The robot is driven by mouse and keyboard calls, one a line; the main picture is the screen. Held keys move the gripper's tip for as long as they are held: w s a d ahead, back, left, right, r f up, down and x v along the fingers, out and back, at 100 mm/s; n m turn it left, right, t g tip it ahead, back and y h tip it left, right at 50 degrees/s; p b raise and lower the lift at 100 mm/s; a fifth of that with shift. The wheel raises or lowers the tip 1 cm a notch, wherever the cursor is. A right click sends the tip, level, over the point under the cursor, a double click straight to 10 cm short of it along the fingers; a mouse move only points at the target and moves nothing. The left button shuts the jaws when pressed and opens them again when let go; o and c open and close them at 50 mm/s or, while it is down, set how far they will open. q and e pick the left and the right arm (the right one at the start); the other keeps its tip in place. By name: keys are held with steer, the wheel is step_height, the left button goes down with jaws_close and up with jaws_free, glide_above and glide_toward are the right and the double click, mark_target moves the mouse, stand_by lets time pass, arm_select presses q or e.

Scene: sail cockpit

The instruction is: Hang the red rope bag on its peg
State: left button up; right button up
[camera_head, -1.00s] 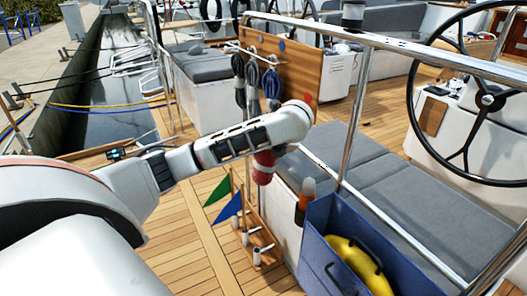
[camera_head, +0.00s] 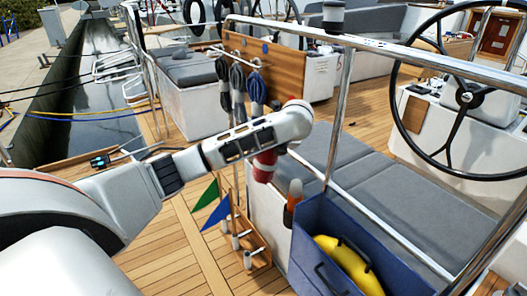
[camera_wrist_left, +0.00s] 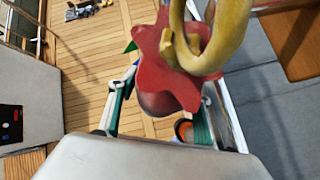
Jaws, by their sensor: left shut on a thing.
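The red rope bag (camera_head: 265,166) hangs below my left wrist in the head view, in front of the grey bench seat. In the left wrist view the bag (camera_wrist_left: 168,72) has a star-shaped red top, with a thick yellow loop (camera_wrist_left: 236,30) close to the camera. My left gripper (camera_wrist_left: 168,90) is shut on the bag, with a finger on each side. In the head view the wrist hides most of the fingers. The wooden peg panel (camera_head: 283,75) stands behind, with dark, grey and blue rope coils hanging from its rail. The wrist covers its lower right part. My right gripper is in neither view.
A blue bin (camera_head: 309,240) with a yellow thing inside stands right of the bag. A wooden rack with green and blue flags (camera_head: 216,218) stands on the deck. A steel rail (camera_head: 420,62) crosses the upper right, near a steering wheel (camera_head: 466,98).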

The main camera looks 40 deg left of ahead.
arm_select(q)
steer(key=shift+w+d+f, duration=0.2)
steer(key=shift+w+d, duration=0.05)
steer(key=shift+w, duration=0.3)
steer(key=shift+w+d+f, duration=0.2)
steer(key=shift+w, duration=0.35)
steer(key=o, duration=1.5)
steer(key=shift+f, duration=0.1)
steer(key=shift+v, duration=6.05)
